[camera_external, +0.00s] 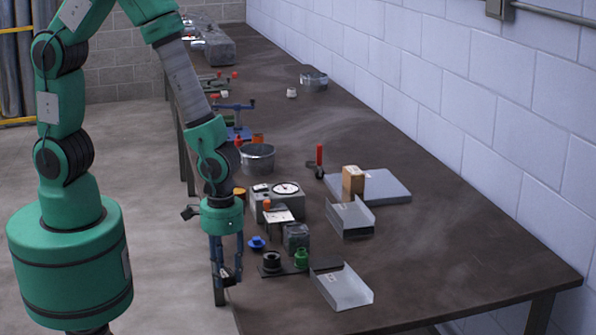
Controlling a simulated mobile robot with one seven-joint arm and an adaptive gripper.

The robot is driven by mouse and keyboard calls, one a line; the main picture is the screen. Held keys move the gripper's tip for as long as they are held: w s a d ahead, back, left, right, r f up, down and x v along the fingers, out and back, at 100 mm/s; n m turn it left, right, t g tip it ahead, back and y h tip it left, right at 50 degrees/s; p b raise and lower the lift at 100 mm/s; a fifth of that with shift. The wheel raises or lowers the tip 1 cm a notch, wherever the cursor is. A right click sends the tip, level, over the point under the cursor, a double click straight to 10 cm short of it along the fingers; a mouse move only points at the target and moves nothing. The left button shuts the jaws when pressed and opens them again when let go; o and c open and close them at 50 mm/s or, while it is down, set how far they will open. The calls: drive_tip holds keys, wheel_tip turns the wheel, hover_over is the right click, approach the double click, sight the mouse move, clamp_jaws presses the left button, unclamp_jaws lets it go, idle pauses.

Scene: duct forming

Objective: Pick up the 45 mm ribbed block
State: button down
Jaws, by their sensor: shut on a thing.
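My gripper (228,274) points down at the near left edge of the dark workbench (430,262). Its jaws are shut on a small dark thing, mostly hidden by the fingers. I cannot tell whether this thing is the 45 mm ribbed block. A dark grey block (296,237) stands on the bench to the right of my gripper, apart from it. Its surface is too small here to show ribs clearly.
Near my gripper are a blue knob-like part (257,243), a black round part (271,261), a green part (301,258) and a gauge box (278,203). Bent sheet-metal pieces (342,286) lie to the right. The bench's right front is clear.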

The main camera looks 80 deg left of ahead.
drive_tip(key=shift+s+a+r, duration=0.1)
drive_tip(key=shift+s+a, duration=0.25)
drive_tip(key=shift+s, duration=0.3)
drive_tip(key=shift+s+a+r, duration=0.1)
drive_tip(key=shift+s+a, duration=0.3)
drive_tip(key=shift+s, duration=0.3)
drive_tip(key=shift+s+a, duration=0.35)
drive_tip(key=shift+s, duration=0.3)
